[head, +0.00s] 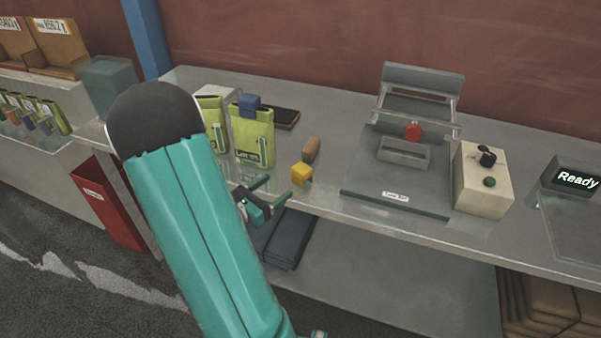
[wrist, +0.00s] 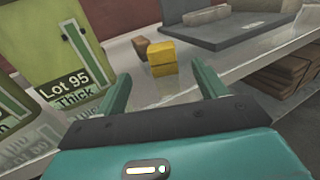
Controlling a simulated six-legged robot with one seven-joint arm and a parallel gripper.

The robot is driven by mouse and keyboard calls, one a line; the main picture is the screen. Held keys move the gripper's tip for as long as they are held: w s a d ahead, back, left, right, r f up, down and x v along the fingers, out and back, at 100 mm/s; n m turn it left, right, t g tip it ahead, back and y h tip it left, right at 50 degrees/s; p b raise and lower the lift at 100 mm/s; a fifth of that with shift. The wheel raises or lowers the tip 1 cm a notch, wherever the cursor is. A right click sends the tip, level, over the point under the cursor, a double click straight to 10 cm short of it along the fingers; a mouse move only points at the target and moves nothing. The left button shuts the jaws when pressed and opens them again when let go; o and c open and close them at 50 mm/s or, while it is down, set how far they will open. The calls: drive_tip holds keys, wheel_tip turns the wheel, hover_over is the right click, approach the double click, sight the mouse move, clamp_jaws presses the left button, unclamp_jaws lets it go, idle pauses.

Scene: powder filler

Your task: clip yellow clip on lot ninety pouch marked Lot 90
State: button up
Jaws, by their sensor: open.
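The yellow clip (head: 301,174) stands on the bench near its front edge, beside a brown block. It also shows ahead between my fingers in the wrist view (wrist: 162,58). My gripper (head: 272,190) is open and empty, just short of the clip and to its left. Two green pouches stand at the back left. The right pouch (head: 252,143) has a blue clip (head: 249,104) on top and reads "Lot 95 Thick" in the wrist view (wrist: 35,42). The left pouch (head: 211,114) is partly hidden by my arm, and its label is not readable.
The brown block (head: 311,149) stands close behind the clip. A grey press (head: 395,190) with a red knob and a beige control box (head: 483,180) stand to the right. The bench edge is close to my gripper.

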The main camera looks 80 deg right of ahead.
sight(306, 166)
drive_tip(key=x, duration=0.7)
drive_tip(key=shift+s+d+r, duration=0.1)
drive_tip(key=shift+s+d, duration=0.05)
drive_tip(key=shift+s, duration=0.1)
drive_tip(key=x, duration=0.5)
drive_tip(key=shift+d, duration=0.35)
drive_tip(key=c, duration=1.1)
drive_tip(key=shift+o, duration=0.2)
